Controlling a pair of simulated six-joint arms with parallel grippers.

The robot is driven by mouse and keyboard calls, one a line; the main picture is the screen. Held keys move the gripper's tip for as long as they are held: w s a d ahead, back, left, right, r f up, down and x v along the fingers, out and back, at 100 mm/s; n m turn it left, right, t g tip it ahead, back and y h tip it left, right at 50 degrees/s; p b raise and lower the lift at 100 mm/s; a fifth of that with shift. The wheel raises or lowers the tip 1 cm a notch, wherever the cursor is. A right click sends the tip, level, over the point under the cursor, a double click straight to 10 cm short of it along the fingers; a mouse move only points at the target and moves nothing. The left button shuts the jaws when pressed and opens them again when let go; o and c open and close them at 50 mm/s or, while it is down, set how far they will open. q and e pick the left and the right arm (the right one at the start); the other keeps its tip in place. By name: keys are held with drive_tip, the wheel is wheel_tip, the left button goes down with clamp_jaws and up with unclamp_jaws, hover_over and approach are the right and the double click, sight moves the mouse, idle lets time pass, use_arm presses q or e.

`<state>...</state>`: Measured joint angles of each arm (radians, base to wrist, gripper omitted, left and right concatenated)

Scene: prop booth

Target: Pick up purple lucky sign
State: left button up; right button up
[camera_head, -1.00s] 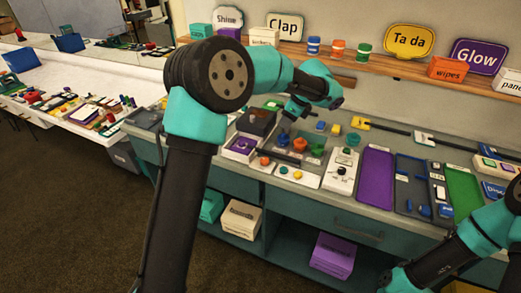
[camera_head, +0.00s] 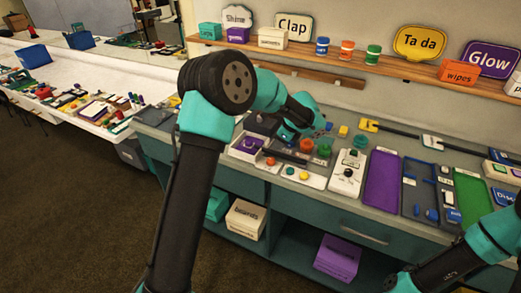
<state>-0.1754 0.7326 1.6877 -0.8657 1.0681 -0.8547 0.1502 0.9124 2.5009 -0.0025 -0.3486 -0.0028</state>
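No sign reading "Lucky" can be made out. The one purple sign I can read is the "Glow" sign (camera_head: 489,58), upright on the wall shelf at the right. My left gripper (camera_head: 321,127) is over the back middle of the cluttered counter, far to the left of and below that sign. It is small and dark, partly lost against the items behind it, and its fingers cannot be made out clearly. My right arm shows at the lower right, but its gripper is not visible.
The wall shelf (camera_head: 380,66) also holds "Shine", "Clap" and "Ta da" (camera_head: 419,42) signs, small boxes and several jars. The counter holds a purple tray (camera_head: 382,180), a green tray (camera_head: 472,196) and button boxes. A purple box (camera_head: 337,257) sits below.

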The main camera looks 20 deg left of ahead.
sight(272, 152)
use_arm(q)
drive_tip(key=shift+a+f, duration=0.1)
drive_tip(key=shift+f, duration=0.1)
drive_tip(key=shift+x, duration=2.55)
drive_tip(key=shift+w+a, duration=0.15)
drive_tip(key=shift+w, duration=0.05)
drive_tip(key=shift+r, duration=0.1)
drive_tip(key=shift+c, duration=0.3)
clamp_jaws()
